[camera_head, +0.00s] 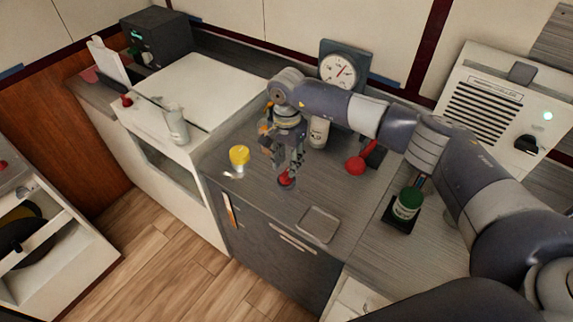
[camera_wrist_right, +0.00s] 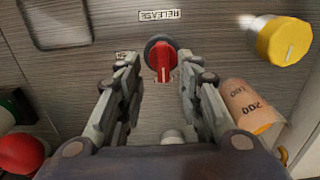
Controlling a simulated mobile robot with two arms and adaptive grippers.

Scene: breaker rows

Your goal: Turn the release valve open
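The release valve is a red knob (camera_wrist_right: 161,60) on a dark round base, set in the grey wood-grain counter. It lies between and just beyond my right fingertips in the wrist view, beside a small label reading RELEASE (camera_wrist_right: 159,15). In the head view the red knob (camera_head: 286,179) is right below my right gripper (camera_head: 290,166), which points down over it. The right fingers are apart, one on each side of the knob, with gaps visible; contact cannot be told. My left gripper is not in view.
A green-lidded jar (camera_head: 408,203) and a shallow grey tray (camera_head: 318,224) are nearby. A dial scale (camera_head: 340,70) stands behind.

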